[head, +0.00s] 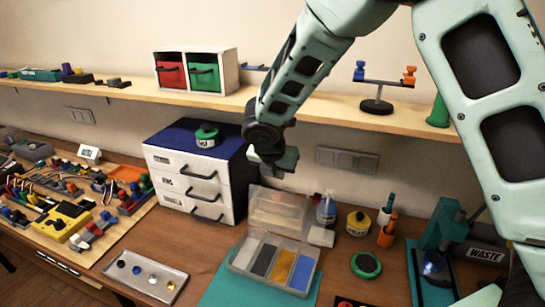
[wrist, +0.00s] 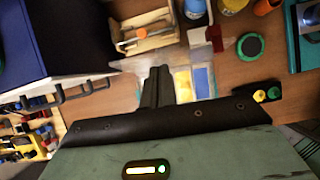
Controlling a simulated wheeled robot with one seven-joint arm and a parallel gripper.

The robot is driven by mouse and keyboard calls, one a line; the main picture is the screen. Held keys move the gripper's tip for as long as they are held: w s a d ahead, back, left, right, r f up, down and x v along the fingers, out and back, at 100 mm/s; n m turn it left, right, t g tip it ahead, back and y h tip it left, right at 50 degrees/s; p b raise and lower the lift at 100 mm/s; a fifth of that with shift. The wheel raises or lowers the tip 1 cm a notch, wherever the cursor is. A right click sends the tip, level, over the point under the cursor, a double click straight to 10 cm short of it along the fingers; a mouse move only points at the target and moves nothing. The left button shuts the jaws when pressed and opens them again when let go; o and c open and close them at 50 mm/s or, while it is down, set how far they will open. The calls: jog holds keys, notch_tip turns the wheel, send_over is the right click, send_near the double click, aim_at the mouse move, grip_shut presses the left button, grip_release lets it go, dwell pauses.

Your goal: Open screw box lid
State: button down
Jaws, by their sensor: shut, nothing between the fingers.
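The screw box (head: 238,265) is a clear case with grey, dark, yellow and blue compartments, on a teal mat. Its clear lid (head: 278,208) stands raised at the back edge, leaning back, and the compartments lie uncovered. My gripper (head: 280,165) is above and behind the lid, apart from it in the head view. In the wrist view my gripper (wrist: 158,75) is shut and empty. It hides part of the box there, and the yellow and blue compartments (wrist: 192,80) show to its right.
A white drawer unit (head: 195,180) stands left of the box. Bottles (head: 326,210) and a yellow pot (head: 358,222) stand to the right. A metal tray (head: 147,276) lies at the front left. The shelf (head: 330,108) runs behind my arm.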

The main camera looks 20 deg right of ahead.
jog(key=b+v, duration=0.2)
jog(key=v, duration=0.8)
jog(key=s+a+f+m+g+y+b, duration=0.1)
jog(key=s+f+m, duration=0.3)
jog(key=s, duration=0.6)
jog(key=s+a+f+m+g+y+b, duration=0.1)
jog(key=s+f+m+b, duration=0.3)
jog(key=s+m, duration=0.5)
jog(key=s+f+m+g+y+b, duration=0.2)
jog(key=s+m, duration=0.5)
jog(key=s, duration=0.4)
jog(key=shift+a+f+b, duration=0.3)
jog(key=shift+a+f, duration=0.1)
jog(key=shift+f, duration=0.5)
